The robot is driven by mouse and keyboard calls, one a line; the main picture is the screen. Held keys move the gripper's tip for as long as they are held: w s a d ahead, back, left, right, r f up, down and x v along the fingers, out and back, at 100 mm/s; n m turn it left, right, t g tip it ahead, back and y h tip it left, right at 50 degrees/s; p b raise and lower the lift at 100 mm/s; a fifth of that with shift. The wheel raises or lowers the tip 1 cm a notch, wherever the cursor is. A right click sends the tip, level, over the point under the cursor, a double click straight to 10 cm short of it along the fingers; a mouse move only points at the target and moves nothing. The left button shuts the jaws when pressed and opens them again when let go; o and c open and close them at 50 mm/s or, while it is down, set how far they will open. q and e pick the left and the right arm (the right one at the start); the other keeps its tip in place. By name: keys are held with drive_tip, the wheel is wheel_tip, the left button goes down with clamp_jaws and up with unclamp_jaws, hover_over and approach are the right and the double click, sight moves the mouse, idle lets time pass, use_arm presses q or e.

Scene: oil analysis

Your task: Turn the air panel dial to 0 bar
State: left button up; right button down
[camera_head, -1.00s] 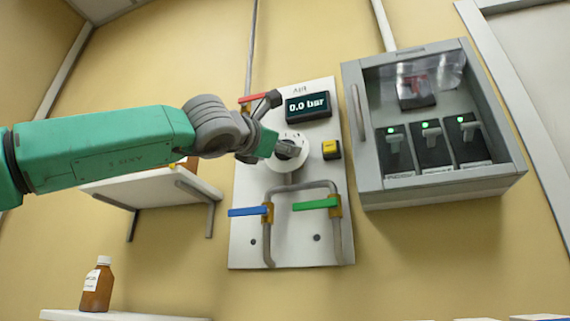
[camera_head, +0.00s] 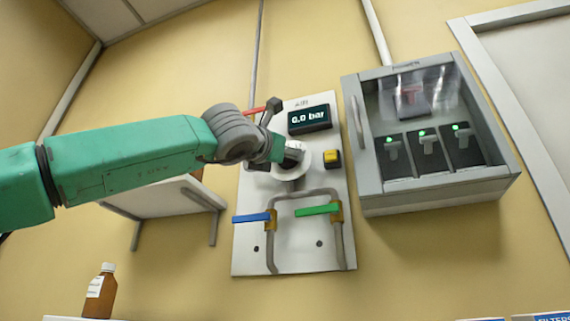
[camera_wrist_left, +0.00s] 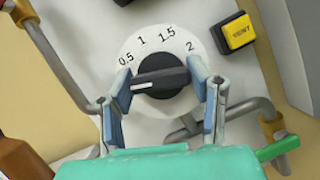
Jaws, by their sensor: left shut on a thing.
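The air panel (camera_head: 250,235) is a white plate on the wall, with a display (camera_head: 310,118) reading 0.0 bar. Its dial (camera_head: 302,163) is a white disc with a black knob, partly hidden by my left gripper (camera_head: 284,152). In the left wrist view the black knob (camera_wrist_left: 162,82) sits between the two fingers of my left gripper (camera_wrist_left: 160,78), which is shut on it. The knob's white pointer mark is at its left end, below the 0.5 mark. The marks 0.5, 1, 1.5 and 2 show; no 0 mark is visible. My right gripper is not in view.
A yellow button (camera_head: 332,159) is right of the dial, marked VENT in the wrist view. Blue (camera_head: 251,217), green (camera_head: 316,209) and red (camera_head: 257,110) valve handles surround the dial. A grey glazed cabinet (camera_head: 430,140) hangs to the right. A brown bottle (camera_head: 100,295) stands low left.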

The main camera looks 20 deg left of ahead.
use_arm(q)
drive_tip(key=o, duration=1.2)
drive_tip(key=shift+w+f, duration=0.2)
drive_tip(key=shift+c, duration=0.2)
drive_tip(key=shift+r, duration=0.1)
drive_tip(key=v, duration=1.2)
drive_tip(key=shift+w, duration=0.1)
drive_tip(key=shift+a, duration=0.1)
